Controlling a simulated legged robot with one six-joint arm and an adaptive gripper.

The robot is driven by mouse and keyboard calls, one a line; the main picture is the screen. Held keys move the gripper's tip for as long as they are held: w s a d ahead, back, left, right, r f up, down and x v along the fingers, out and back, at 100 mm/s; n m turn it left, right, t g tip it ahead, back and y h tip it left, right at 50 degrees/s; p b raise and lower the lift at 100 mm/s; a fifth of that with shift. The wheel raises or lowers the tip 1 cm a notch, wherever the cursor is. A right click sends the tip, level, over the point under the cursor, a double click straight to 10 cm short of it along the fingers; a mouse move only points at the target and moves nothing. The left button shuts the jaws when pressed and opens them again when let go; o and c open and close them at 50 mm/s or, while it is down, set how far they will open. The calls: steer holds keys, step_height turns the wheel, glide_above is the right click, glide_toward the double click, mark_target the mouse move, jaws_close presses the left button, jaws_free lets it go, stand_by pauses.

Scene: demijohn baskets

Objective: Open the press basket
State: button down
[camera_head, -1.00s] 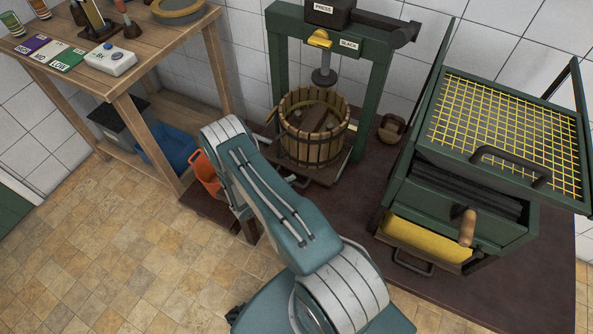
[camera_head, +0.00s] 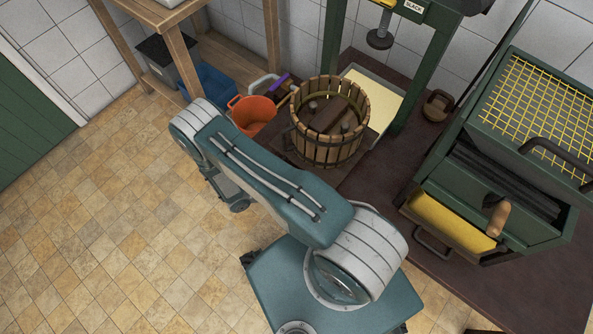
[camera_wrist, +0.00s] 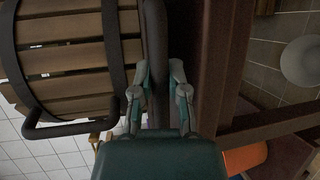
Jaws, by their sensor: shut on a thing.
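The press basket (camera_head: 326,130), a round tub of wooden staves with dark metal hoops, stands upright on a brown base board in front of the press frame (camera_head: 425,60). Wooden blocks show inside it. In the wrist view its staves (camera_wrist: 80,55) fill the upper left, with a dark side handle (camera_wrist: 62,130) below them. My gripper (camera_wrist: 160,88) is beside the basket, shut on a dark bar (camera_wrist: 155,45). What the bar belongs to is unclear. The basket's latch cannot be made out clearly.
A pale tray (camera_head: 377,98) lies under the press. An orange bucket (camera_head: 253,113) and a blue bin (camera_head: 212,85) stand left of the basket. A green machine with a yellow mesh top (camera_head: 540,110) stands at right. The tiled floor at left is clear.

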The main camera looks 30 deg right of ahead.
steer(key=shift+s+f, duration=0.1)
steer(key=shift+f, duration=0.05)
steer(key=c, duration=0.6)
jaws_free()
steer(key=shift+c, duration=0.2)
steer(key=shift+a, duration=0.2)
steer(key=a+r, duration=0.2)
steer(key=a, duration=0.9)
steer(key=shift+a+r, duration=0.15)
steer(key=shift+a, duration=0.1)
